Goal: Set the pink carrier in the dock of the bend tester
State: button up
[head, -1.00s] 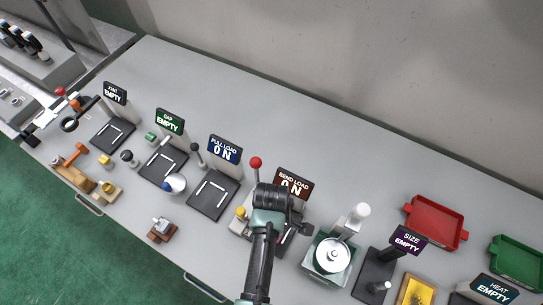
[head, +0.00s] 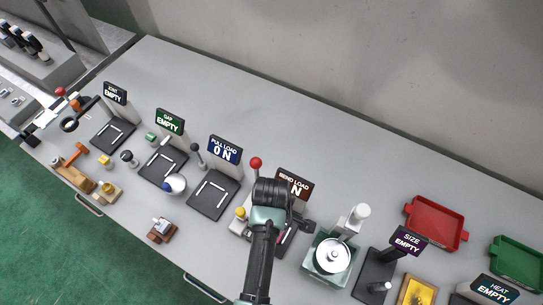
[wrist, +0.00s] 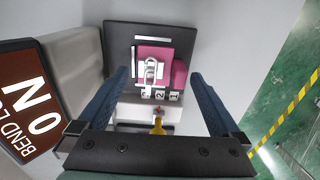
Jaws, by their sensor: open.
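The pink carrier (wrist: 153,56) shows in the wrist view, with a silver loop-shaped piece and small numbered tags by it. It sits on the dark dock plate (wrist: 117,38) of the bend tester, beside white marker lines. The tester's brown BEND LOAD sign (wrist: 30,105) reads 0 N; it also shows in the head view (head: 299,184). My gripper (wrist: 158,74) is open, its blue fingers to either side of the carrier and apart from it. In the head view my gripper (head: 290,226) hides most of the dock and carrier.
A red-knobbed lever (head: 256,163) stands just left of my gripper. A green-based round device (head: 332,256) is close on the right. The pull load station (head: 213,194) lies to the left. The bench behind the stations is clear up to the wall.

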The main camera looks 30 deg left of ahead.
notch_tip(320, 180, up, 10)
jog(key=shift+f+b, duration=0.2)
jog(key=shift+b, duration=0.2)
jog(key=w+r+m+t+y, duration=0.2)
jog(key=w+r+m+t, duration=0.4)
jog(key=w+r, duration=0.8)
jog(key=w+d+r+m+t, duration=0.1)
jog(key=w+r+t, duration=0.25)
jog(key=r, duration=0.45)
jog(key=w+d+r+m+t, duration=0.2)
jog(key=r+t, duration=0.2)
jog(key=r, duration=0.4)
jog(key=s+d+r+m+t, duration=0.1)
jog(key=d+r+m+t, duration=0.15)
jog(key=r, duration=0.55)
jog(key=s+d+r+m+t, duration=0.1)
jog(key=r+t, duration=0.3)
jog(key=r, duration=0.5)
jog(key=s+d+r+m+t+h, duration=0.1)
jog(key=s+d+r+m+t, duration=0.1)
jog(key=s+r, duration=0.4)
jog(key=s+d+r+m+t+h, duration=0.1)
jog(key=s+r+t, duration=0.4)
jog(key=r, duration=0.6)
jog(key=shift+s+d+r+m, duration=0.35)
jog(key=shift+s+d+m, duration=0.15)
jog(key=shift+d+m, duration=0.55)
